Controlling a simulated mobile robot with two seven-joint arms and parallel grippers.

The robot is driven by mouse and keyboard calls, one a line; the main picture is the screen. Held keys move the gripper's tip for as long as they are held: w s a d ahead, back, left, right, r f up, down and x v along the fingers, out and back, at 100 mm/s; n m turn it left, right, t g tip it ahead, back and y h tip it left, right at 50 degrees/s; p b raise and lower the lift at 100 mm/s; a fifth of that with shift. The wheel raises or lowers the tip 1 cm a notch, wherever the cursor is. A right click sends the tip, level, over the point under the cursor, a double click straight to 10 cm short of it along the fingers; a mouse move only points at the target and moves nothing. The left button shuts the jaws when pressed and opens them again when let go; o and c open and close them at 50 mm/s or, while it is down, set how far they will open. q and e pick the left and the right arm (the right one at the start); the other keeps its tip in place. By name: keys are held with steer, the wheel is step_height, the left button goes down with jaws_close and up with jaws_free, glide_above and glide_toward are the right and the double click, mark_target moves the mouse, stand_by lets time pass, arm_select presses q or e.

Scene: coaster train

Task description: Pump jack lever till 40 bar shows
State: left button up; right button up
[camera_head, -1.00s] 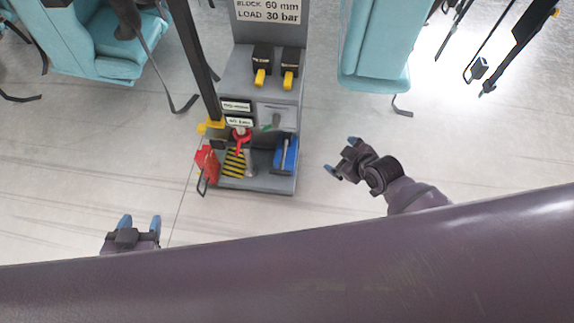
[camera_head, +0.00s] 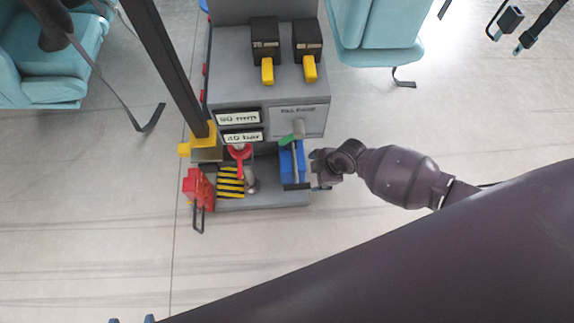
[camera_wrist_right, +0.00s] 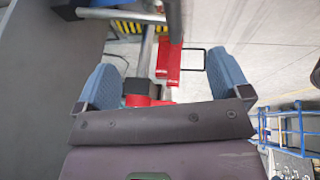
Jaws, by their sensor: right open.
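The blue jack pump (camera_head: 286,166) sits in the lower bay of a grey stand, with a grey lever (camera_head: 295,160) along it. A green-tipped handle (camera_head: 290,138) is just above. The upper display (camera_head: 238,117) and lower display (camera_head: 242,136) are small; the lower seems to read 40 bar, but it is blurred. My right gripper (camera_head: 316,170) is at the pump's right side; in the right wrist view its fingers (camera_wrist_right: 163,80) are spread, with a silver rod (camera_wrist_right: 146,65) between them in the picture. Contact cannot be told. My left gripper (camera_head: 131,321) shows only two separated fingertips at the bottom edge.
A red ring handle (camera_head: 240,153), striped plate (camera_head: 230,182) and red box (camera_head: 197,188) are left of the pump. Two black boxes with yellow levers (camera_head: 267,72) stand above. A black post (camera_head: 168,70) rises at left. Teal seats (camera_head: 375,35) flank the stand; front floor is clear.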

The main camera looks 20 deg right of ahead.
mark_target(294, 164)
steer(key=shift+w+a+f, duration=0.2)
steer(key=shift+f, duration=0.2)
steer(key=b+x, duration=0.1)
steer(key=x, duration=0.2)
steer(key=b+x, duration=0.1)
steer(key=x, duration=0.1)
steer(key=b+x, duration=0.2)
steer(key=x, duration=0.1)
steer(key=shift+s+f, duration=0.25)
steer(key=shift+f, duration=0.2)
arm_select(q)
steer(key=shift+w+a+f+t+b, duration=0.2)
steer(key=shift+f+t+b, duration=0.2)
steer(key=shift+t, duration=0.3)
arm_select(e)
steer(key=shift+w+a+f, duration=0.3)
steer(key=shift+w+f, duration=0.2)
steer(key=shift+f, duration=0.05)
steer(key=shift+c, duration=0.4)
